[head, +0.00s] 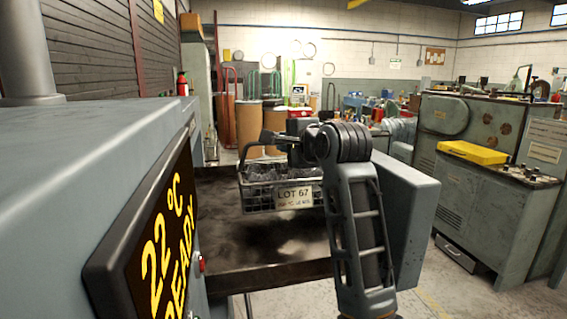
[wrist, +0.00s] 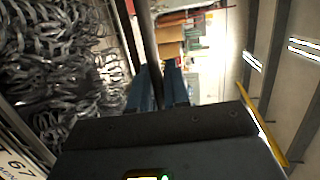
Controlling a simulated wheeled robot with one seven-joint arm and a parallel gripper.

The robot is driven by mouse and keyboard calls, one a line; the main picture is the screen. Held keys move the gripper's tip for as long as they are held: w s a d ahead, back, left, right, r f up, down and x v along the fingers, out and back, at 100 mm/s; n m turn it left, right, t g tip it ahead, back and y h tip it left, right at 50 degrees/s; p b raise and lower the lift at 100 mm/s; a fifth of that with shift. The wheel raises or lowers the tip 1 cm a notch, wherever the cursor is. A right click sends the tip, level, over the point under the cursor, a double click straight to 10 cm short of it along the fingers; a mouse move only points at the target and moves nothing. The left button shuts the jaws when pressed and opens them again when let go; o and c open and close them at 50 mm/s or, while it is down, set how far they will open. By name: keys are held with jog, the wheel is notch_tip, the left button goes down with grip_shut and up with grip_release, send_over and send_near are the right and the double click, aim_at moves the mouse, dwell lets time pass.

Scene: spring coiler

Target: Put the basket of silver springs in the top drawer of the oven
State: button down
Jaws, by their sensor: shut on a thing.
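The wire basket (head: 258,199) of silver springs carries a tag reading LOT 67 and hangs level from its arched handle. My gripper (head: 270,137) is shut on that handle. In the wrist view the blue fingers of my gripper (wrist: 160,88) close around the dark handle bar (wrist: 148,40), with the silver springs (wrist: 65,60) at the left. The oven (head: 75,140) is at the left, its display reading 22 °C READY. An open drawer (head: 225,245) with a dark, stained floor extends right from it. The basket is over this drawer; I cannot tell whether it touches the floor.
A grey block-shaped panel (head: 412,200), seemingly the drawer front, stands right of my arm. Grey machines (head: 490,200) with a yellow tray (head: 472,153) stand at the right. Brown drums (head: 248,117) are at the back. Floor is clear at lower right.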

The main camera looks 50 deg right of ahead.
aim_at(286, 169)
jog(key=shift+f, duration=2)
jog(key=c, duration=1.1)
grip_release()
jog(key=b+v, duration=0.2)
jog(key=v, duration=1)
